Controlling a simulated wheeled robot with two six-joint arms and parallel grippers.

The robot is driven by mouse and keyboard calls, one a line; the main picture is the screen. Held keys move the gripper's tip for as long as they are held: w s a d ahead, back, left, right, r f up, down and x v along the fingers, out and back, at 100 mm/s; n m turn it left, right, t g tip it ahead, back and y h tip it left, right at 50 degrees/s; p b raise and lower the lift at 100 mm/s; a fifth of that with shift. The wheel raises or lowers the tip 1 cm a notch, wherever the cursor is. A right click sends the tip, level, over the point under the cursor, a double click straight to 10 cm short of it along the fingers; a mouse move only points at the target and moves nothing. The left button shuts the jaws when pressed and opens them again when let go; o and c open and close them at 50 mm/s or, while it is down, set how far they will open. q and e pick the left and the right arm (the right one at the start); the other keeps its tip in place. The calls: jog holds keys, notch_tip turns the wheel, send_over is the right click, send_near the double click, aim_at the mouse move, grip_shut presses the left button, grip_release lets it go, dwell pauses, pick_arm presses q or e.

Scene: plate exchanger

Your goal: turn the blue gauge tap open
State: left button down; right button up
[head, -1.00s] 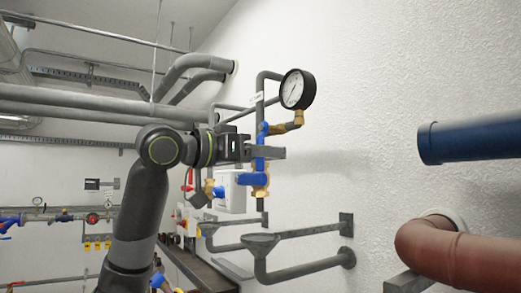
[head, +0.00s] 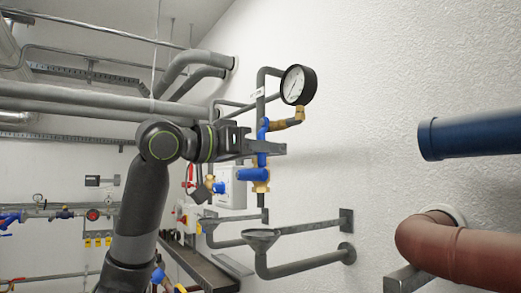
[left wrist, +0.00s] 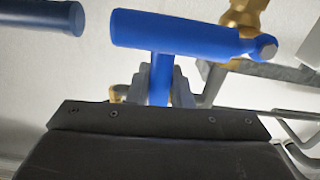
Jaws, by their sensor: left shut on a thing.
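The round black-rimmed pressure gauge (head: 298,85) is on the wall piping, with a brass elbow (head: 290,123) below it. The blue gauge tap (head: 262,128) stands upright beside that elbow. My left gripper (head: 268,147) reaches across from the left and is shut on the blue tap handle. In the left wrist view, the blue handle (left wrist: 160,80) sits between the two grey fingers, and part of it is hidden by them. My right gripper is not in view.
Grey funnel pipes (head: 300,230) run below. A blue pipe (head: 470,134) and a red-brown pipe (head: 450,250) stick out at right.

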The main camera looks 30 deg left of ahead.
pick_arm(q)
jog(key=shift+s+d+r+n+b, duration=0.3)
jog(key=shift+d+r+n+b, duration=0.7)
jog(key=shift+n, duration=1.9)
jog(key=shift+s+d+r+n+b, duration=0.6)
jog(key=shift+n+b, duration=0.65)
jog(key=shift+n, duration=1.65)
jog(key=shift+s+d+r+n+b, duration=0.1)
jog(key=shift+d+r+n+b, duration=0.8)
jog(key=shift+n, duration=2)
jog(key=shift+a+r, duration=0.2)
jog(key=shift+a, duration=0.05)
jog(key=c, duration=1.3)
grip_release()
jog(key=shift+w, duration=0.1)
jog(key=shift+b, duration=0.3)
